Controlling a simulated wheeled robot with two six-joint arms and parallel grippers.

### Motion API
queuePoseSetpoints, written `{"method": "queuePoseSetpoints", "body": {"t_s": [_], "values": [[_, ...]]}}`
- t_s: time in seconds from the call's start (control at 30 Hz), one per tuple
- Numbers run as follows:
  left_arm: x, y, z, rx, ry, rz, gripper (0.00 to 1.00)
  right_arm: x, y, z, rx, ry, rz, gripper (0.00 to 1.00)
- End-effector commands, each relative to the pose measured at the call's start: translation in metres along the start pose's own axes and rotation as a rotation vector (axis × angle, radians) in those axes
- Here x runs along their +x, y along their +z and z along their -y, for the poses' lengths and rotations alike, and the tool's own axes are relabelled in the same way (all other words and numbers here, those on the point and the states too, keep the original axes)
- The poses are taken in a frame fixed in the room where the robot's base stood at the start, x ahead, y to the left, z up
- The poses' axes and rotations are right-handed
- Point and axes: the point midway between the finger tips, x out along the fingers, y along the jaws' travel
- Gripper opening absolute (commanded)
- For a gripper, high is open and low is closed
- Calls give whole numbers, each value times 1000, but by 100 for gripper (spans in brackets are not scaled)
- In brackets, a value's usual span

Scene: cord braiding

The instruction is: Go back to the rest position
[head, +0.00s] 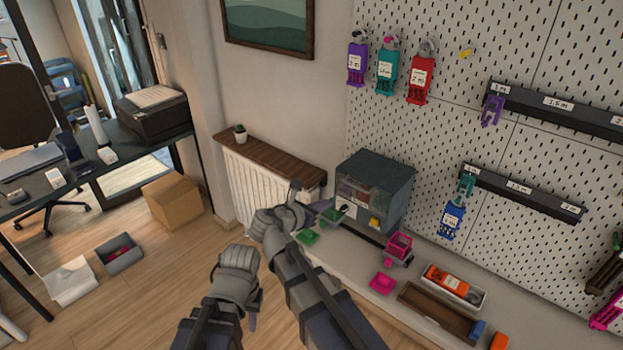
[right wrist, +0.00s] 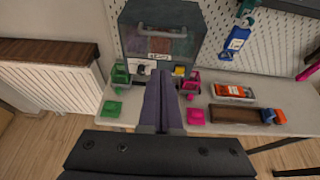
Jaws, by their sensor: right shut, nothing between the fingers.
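My right gripper (head: 322,207) reaches toward the grey box machine on the bench in the head view. In the right wrist view its two dark purple fingers (right wrist: 163,80) lie together, shut with nothing between them, in front of the machine. My left gripper (head: 253,318) hangs low in the head view, left of the right arm and away from the bench. Its fingers are mostly hidden by the wrist, so its opening cannot be told.
The grey machine (head: 377,175) stands on the bench (head: 430,325) below the pegboard (head: 430,130). A green block (head: 308,237), a pink block (head: 382,284) and an orange tool in a tray (head: 452,285) lie nearby. A radiator (head: 250,190) stands left; open floor lies beyond.

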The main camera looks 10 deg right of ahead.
Motion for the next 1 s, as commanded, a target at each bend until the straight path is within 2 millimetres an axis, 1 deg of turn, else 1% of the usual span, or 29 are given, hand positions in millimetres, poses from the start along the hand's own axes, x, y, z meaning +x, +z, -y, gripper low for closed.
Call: {"method": "queuePoseSetpoints", "body": {"t_s": [0.07,0.17,0.27,0.33,0.43,0.5,0.63,0.8,1.0], "values": [[0,0,0,0,0,0,34,0,-1,1,5,-1,-3,0],[0,0,0,0,0,0,34,4,-8,9,82,-17,-42,0],[0,0,0,0,0,0,34,12,-27,30,292,-72,-143,0],[0,0,0,0,0,0,34,16,-48,49,508,-142,-242,0],[0,0,0,0,0,0,34,16,-80,74,846,-287,-379,0],[0,0,0,0,0,0,34,12,-100,88,1068,-407,-459,0],[0,0,0,0,0,0,34,-1,-127,102,1386,-619,-558,0],[0,0,0,0,0,0,34,-17,-147,111,1649,-846,-620,0],[0,0,0,0,0,0,34,-35,-161,117,1867,-1087,-653,0]]}}
